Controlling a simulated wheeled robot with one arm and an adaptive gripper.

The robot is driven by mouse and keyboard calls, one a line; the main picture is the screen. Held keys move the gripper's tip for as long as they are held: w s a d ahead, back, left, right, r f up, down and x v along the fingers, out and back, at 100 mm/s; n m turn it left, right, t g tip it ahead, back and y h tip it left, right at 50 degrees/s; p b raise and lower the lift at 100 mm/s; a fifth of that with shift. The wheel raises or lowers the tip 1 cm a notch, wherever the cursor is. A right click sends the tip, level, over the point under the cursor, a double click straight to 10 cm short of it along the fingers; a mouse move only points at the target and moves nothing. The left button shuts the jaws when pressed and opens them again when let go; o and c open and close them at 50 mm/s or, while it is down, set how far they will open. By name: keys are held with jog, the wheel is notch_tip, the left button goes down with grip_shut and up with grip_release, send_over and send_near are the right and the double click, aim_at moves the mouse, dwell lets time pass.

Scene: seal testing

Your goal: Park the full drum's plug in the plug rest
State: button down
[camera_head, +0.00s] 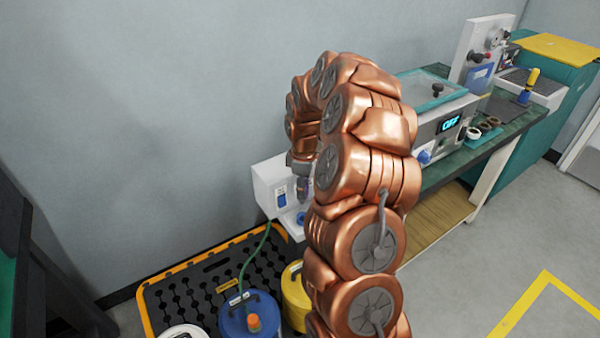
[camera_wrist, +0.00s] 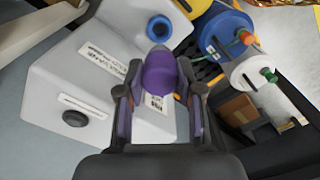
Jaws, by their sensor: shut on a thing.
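My gripper (camera_wrist: 160,92) is shut on a rounded purple plug (camera_wrist: 160,72) between its two dark fingers. The plug is above a white housing (camera_wrist: 120,62) with printed labels. I cannot tell whether it touches the housing. In the head view the white unit by the wall (camera_head: 270,186) stands behind my arm, and my gripper (camera_head: 302,188) is small and partly hidden beside it. A blue drum (camera_head: 238,322) with an orange cap and a yellow drum (camera_head: 296,292) stand below. The blue drum also shows in the wrist view (camera_wrist: 222,28).
A round blue part (camera_wrist: 158,28) and a dark knob (camera_wrist: 75,118) sit on the housing. A white drum (camera_head: 184,331) stands left of the blue one on a black, yellow-edged pallet (camera_head: 175,292). A green hose (camera_head: 252,262) runs up from the blue drum. A bench (camera_head: 440,170) stands right.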

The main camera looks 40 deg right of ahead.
aim_at(303, 203)
jog(key=shift+f+b, duration=0.6)
jog(key=shift+f, duration=2.1)
jog(key=shift+d+f+b, duration=0.1)
jog(key=shift+f+b, duration=0.65)
jog(key=shift+f, duration=0.65)
dwell(0.3)
jog(key=c, duration=0.7)
grip_release()
jog(key=shift+r, duration=0.1)
notch_tip(303, 203, up, 12)
jog(key=shift+f, duration=0.1)
dwell(0.4)
